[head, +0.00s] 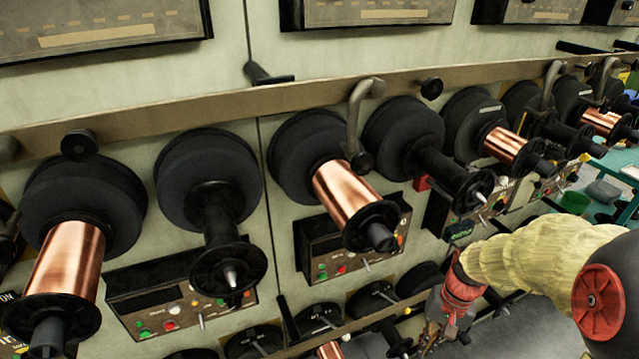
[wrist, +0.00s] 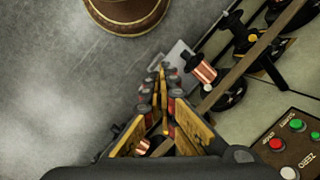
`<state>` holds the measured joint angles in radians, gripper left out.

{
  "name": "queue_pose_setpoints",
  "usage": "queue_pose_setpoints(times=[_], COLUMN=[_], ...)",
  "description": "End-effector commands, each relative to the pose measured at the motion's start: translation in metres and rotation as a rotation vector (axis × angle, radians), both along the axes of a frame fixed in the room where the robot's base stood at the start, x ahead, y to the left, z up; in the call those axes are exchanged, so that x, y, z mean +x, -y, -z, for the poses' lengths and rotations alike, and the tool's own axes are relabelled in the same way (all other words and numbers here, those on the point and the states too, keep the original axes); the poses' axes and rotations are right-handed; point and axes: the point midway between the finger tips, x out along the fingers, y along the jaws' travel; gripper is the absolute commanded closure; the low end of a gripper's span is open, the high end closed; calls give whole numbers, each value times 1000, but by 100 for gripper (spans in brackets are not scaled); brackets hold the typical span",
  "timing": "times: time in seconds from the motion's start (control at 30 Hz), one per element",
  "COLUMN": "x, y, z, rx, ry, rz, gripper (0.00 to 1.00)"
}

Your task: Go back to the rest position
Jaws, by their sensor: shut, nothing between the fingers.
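My gripper (wrist: 158,84) points away from the wrist camera over the grey floor. Its yellow and dark fingers meet at the tips, and it is shut with nothing between them. In the head view my arm, in a yellowish sleeve with red parts, reaches in from the right edge. The gripper end (head: 440,335) is low at the bottom right, beside the machine's lower row, and is partly cut off by the frame edge.
A copper-wound spool (head: 355,200) and an empty black spool (head: 222,225) sit on the machine wall among several others. A control panel (head: 180,305) with buttons is below. The wrist view shows a brown round object (wrist: 128,12) and a small copper spool (wrist: 203,68). Grey floor is clear at left.

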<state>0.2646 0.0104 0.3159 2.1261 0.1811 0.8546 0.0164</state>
Motion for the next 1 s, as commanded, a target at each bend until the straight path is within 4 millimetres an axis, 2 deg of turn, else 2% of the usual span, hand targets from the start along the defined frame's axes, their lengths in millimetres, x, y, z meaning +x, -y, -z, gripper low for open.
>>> queue_pose_setpoints(times=[0.03,0.1,0.4,0.6,0.73,0.83,1.0], x=[-9,-22,-71,-90,-94,-96,-98], y=[-4,-8,-23,-38,-48,-54,-60], z=[-20,-41,-118,-165,-197,-213,-219], rx=[-22,-52,-174,-227,-244,-250,-248], ry=[30,66,256,435,551,607,635], rz=[-39,-90,-248,-308,-332,-346,-366], gripper=[100,100,100,100,100,100,100])
